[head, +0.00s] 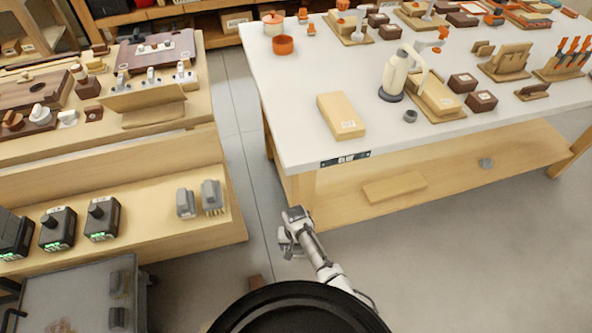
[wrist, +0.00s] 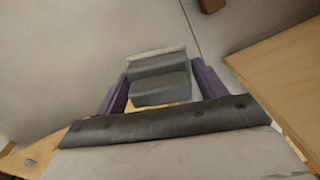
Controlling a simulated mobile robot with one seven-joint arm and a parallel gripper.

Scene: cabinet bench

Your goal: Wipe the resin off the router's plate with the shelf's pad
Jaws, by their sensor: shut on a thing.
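My gripper (head: 290,236) hangs over the floor between the two benches in the head view. In the wrist view its purple fingers (wrist: 160,72) are shut on a grey block-like pad (wrist: 160,85) with a pale edge. At the lower left of the head view is a grey flat-topped surface (head: 65,285) with a brownish patch (head: 60,326) at the picture's bottom edge; it may be the router's plate with resin, but I cannot tell for sure. My gripper is to the right of it, well apart. The left bench's low shelf (head: 150,222) holds two grey blocks (head: 212,196).
Black devices with green lights (head: 102,218) stand on the low shelf. Two dark grey pieces (head: 117,283) sit on the grey surface's right side. The white-topped table (head: 290,100) on the right carries many tools and blocks. The floor (head: 420,255) at right is clear.

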